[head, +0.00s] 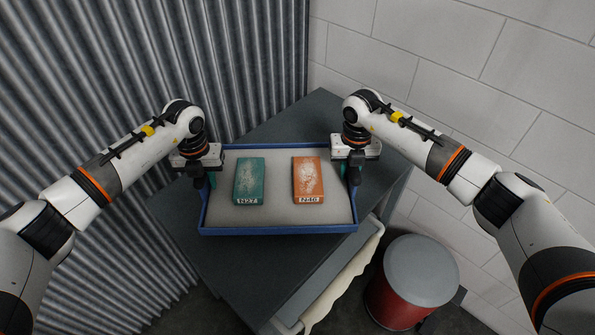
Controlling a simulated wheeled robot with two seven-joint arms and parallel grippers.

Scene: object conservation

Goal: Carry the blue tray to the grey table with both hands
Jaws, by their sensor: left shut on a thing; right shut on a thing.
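The blue tray (278,231) has a pale grey lining and shows in the middle of the head view. A green block (249,181) labelled N27 and an orange block (307,179) with a label lie in it side by side. My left gripper (205,178) is shut on the tray's left side. My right gripper (353,172) is shut on its right side. The tray looks level and is over the dark grey table (297,118); I cannot tell whether it touches the tabletop. The grippers partly hide the tray's side rims.
A corrugated metal wall (110,75) stands at the left and a white block wall (460,70) at the right and back. A red bin with a grey lid (421,270) stands at the lower right. A pale cloth (345,275) hangs along the table's near right side.

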